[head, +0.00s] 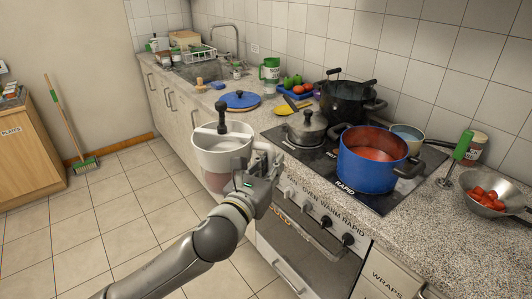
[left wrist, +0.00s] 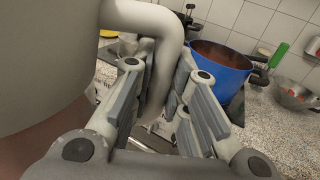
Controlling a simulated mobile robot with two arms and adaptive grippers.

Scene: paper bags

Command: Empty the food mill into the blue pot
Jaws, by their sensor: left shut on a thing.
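The food mill (head: 222,158) is a white bowl with a black crank knob on top and a reddish lower part. It is held upright in front of the counter, left of the stove. My left gripper (head: 262,172) is shut on its side handle. In the left wrist view the pale handle (left wrist: 157,75) runs between the fingers, and the mill's wall fills the left side. What is inside the mill is hidden. The blue pot (head: 370,170) stands on the stove to the right, open, with red sauce in it. My right gripper is not in view.
The stove also holds a steel lidded pot (head: 305,128) and a black pot (head: 347,98). A pan (head: 407,136) is behind the blue pot. A green-handled tool (head: 460,152) and a colander of tomatoes (head: 487,203) are at the right. The floor at left is mostly clear.

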